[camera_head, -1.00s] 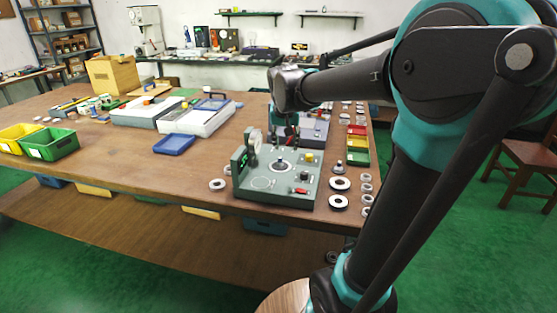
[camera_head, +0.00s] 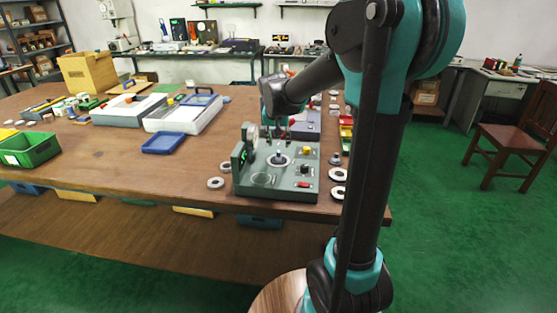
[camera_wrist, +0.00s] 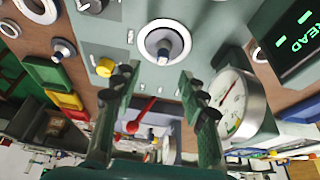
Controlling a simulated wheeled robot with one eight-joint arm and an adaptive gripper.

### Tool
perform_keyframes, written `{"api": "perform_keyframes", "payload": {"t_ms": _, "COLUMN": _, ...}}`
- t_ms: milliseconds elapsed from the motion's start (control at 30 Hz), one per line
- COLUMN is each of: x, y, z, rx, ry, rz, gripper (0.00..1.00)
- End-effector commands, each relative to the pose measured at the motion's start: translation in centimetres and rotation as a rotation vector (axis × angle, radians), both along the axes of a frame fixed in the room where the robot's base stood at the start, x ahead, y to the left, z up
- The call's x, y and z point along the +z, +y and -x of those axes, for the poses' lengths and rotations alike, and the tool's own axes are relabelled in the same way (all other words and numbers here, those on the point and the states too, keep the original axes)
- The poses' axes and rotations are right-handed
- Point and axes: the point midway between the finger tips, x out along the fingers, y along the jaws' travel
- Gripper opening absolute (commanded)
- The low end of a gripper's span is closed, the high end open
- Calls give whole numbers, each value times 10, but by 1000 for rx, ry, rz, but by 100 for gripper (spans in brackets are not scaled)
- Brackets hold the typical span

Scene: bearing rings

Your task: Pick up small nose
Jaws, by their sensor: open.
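A grey bench device (camera_head: 240,190) stands at the table's front edge in the head view. A dark, blue-grey nose-like piece (camera_head: 279,158) stands upright in a pale ring on its top; the wrist view shows it (camera_wrist: 165,44) at top middle. A second stepped piece (camera_head: 335,158) stands on the table right of the device, at upper left in the wrist view (camera_wrist: 62,48). I cannot tell which is the small nose. My gripper (camera_wrist: 158,78) is open and empty, fingers pointing at the device, apart from the piece in the ring.
A dial gauge (camera_wrist: 238,105) and green-lit display (camera_wrist: 298,40) rise beside the fingers. Rings (camera_head: 338,193) lie right of the device and more (camera_head: 216,183) lie left. A blue tray (camera_head: 163,143) sits farther left.

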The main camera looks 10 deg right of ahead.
Motion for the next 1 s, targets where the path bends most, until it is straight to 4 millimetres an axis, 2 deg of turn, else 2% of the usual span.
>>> {"api": "perform_keyframes", "payload": {"t_ms": 267, "x": -19, "y": -1, "z": -7, "rx": 1, "ry": 0, "rz": 0, "gripper": 43}}
{"api": "perform_keyframes", "payload": {"t_ms": 600, "x": -59, "y": -2, "z": -21, "rx": 0, "ry": 0, "rz": 0, "gripper": 43}}
{"api": "perform_keyframes", "payload": {"t_ms": 900, "x": -64, "y": -3, "z": -22, "rx": 1, "ry": 0, "rz": 0, "gripper": 43}}
{"api": "perform_keyframes", "payload": {"t_ms": 933, "x": -64, "y": -3, "z": -22, "rx": 1, "ry": 0, "rz": 0, "gripper": 42}}
{"api": "perform_keyframes", "payload": {"t_ms": 1000, "x": -63, "y": -3, "z": -22, "rx": 1, "ry": 0, "rz": 0, "gripper": 33}}
